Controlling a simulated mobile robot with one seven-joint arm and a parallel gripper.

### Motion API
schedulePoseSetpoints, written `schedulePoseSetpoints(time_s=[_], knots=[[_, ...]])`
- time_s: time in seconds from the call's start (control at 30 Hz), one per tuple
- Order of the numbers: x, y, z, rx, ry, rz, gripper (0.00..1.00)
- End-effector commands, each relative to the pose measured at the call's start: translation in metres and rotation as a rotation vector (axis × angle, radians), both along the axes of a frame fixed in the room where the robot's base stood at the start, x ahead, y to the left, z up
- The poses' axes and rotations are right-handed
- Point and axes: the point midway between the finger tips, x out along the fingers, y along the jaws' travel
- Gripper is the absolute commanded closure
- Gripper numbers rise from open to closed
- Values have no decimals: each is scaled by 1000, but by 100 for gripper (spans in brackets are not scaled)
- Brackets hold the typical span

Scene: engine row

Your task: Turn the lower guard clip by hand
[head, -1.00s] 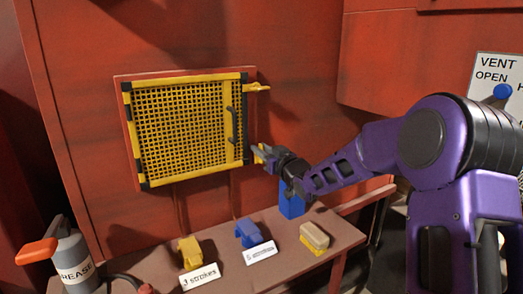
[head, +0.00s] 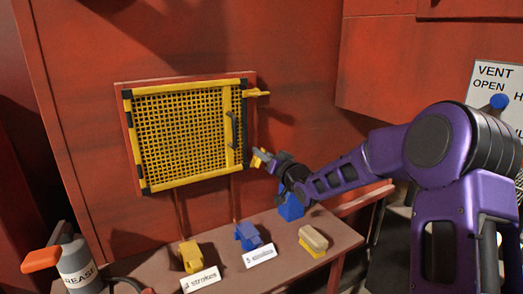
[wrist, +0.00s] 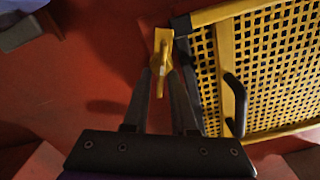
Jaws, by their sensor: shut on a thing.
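The yellow lower guard clip (head: 257,160) is on the red wall at the lower right of the yellow mesh guard (head: 160,183). In the wrist view the clip (wrist: 162,40) shows a flat plate with a narrow tab. My gripper (wrist: 161,74) is shut on this tab, one finger on each side. In the head view my gripper (head: 264,160) reaches the clip from the right and partly hides it. The upper clip (head: 258,93) points right, away from the guard's top right corner. The guard lies flat in its frame, its dark handle (head: 231,130) on the right side.
Below, a bench (head: 225,272) holds a yellow block (head: 192,257), a blue block (head: 248,236) and a tan-topped block (head: 313,240), with labels in front of the first two. A grease can (head: 78,268) stands at left. A vent sign (head: 493,78) is at right.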

Motion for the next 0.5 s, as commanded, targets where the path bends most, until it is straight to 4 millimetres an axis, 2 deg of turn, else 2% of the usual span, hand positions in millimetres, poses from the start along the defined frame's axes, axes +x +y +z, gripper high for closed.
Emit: schedulePoseSetpoints(time_s=[0.5], knots=[[3, -7, -6, 406, 283, -3, 100]])
